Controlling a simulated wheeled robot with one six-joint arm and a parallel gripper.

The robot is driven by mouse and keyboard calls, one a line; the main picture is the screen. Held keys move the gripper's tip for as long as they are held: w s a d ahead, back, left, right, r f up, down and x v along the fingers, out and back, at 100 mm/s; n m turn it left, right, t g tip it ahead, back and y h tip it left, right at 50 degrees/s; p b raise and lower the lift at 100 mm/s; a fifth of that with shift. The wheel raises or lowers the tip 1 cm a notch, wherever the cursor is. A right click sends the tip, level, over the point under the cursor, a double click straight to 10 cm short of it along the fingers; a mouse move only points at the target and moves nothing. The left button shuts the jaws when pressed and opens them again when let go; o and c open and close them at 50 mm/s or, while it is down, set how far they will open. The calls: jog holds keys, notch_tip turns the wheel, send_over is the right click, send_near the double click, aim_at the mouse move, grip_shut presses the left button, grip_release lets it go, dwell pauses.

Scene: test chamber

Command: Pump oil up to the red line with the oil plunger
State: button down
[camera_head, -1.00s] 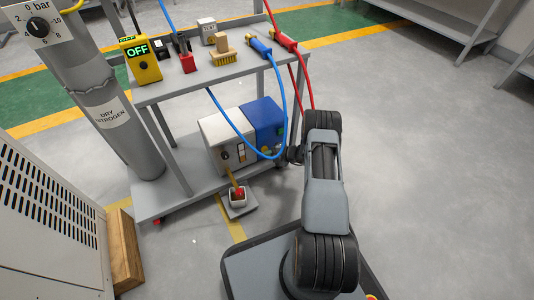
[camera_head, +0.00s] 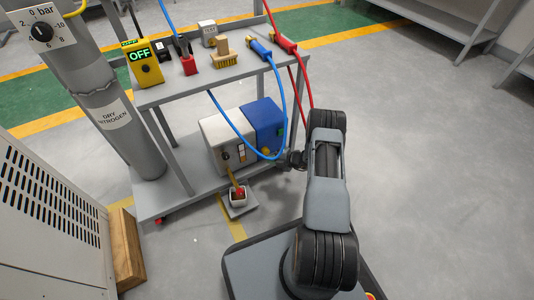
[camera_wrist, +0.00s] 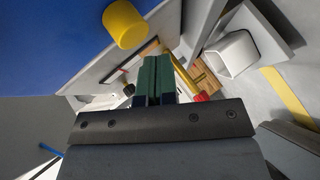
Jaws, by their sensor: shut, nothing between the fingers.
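The pump is a white box (camera_head: 215,135) with a blue block (camera_head: 267,118) at its right, on the cart's lower shelf. A dark knob and a small window are on its front; I cannot make out a red line. A yellow tube (camera_head: 233,177) runs down to a white container (camera_head: 238,203) with a red part (camera_head: 240,191) at its top. In the wrist view the white container (camera_wrist: 235,52) and red part (camera_wrist: 201,97) lie beyond the fingers. A yellow cylinder (camera_wrist: 125,23) stands out from the blue block. My gripper (camera_wrist: 157,62) is shut and empty, right of the pump.
A blue hose (camera_head: 283,85) loops down before the pump. A grey cylinder (camera_head: 115,115) stands left. The floor at right is clear.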

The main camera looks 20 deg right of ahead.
jog(key=shift+s+d+p, duration=0.15)
jog(key=shift+s+p, duration=0.3)
jog(key=shift+s, duration=0.7)
jog(key=shift+s+d+p, duration=0.1)
jog(key=shift+s+p, duration=0.3)
jog(key=shift+s, duration=0.75)
